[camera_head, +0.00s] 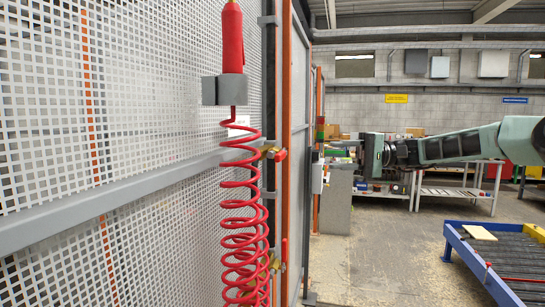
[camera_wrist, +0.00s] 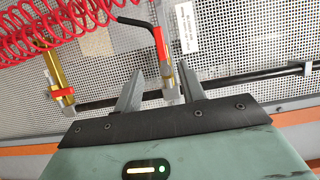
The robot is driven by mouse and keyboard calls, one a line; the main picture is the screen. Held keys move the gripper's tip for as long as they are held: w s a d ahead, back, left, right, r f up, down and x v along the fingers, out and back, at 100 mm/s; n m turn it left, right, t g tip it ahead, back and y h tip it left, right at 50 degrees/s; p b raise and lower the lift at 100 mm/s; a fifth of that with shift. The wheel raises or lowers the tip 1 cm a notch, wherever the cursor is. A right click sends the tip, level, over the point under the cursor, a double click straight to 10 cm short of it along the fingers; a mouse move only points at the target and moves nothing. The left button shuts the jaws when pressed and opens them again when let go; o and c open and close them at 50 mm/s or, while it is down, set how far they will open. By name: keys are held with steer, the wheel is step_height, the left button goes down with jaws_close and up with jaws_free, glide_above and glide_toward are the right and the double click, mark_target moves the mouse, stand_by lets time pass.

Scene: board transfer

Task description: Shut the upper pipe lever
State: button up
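In the head view the upper pipe lever (camera_head: 280,154), red on a brass valve, is partly hidden by the red coiled hose. A lower red lever (camera_head: 284,250) is below it on the same pipe. My gripper (camera_head: 360,157) is on the right, pointing left toward the pipe, with a gap between. In the wrist view my gripper (camera_wrist: 158,88) is open, its two grey fingers apart and empty. A red lever with a bent black end (camera_wrist: 158,42) shows beyond the fingertips, near the right finger. I cannot tell whether they touch. Another brass valve (camera_wrist: 58,72) is at left.
The red coiled hose (camera_head: 240,230) hangs from a grey holder (camera_head: 224,90) beside the perforated panel (camera_head: 130,100). It also crosses the wrist view's upper left (camera_wrist: 50,25). A dark pipe (camera_wrist: 240,78) runs behind the fingers. The floor (camera_head: 400,250) at centre right is clear, left of the blue-framed conveyor (camera_head: 480,262).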

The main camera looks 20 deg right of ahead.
mark_target(283, 156)
steer(key=a+p, duration=0.2)
steer(key=a, duration=0.3)
steer(key=w+a+p, duration=0.1)
steer(key=a+p, duration=0.1)
steer(key=a, duration=0.3)
steer(key=w+a+p, duration=0.1)
steer(key=a+p, duration=0.1)
steer(key=a, duration=0.3)
steer(key=shift+a+r, duration=0.15)
steer(key=shift+a, duration=0.25)
steer(key=shift+w+a, duration=0.15)
steer(key=shift+a, duration=0.5)
jaws_close()
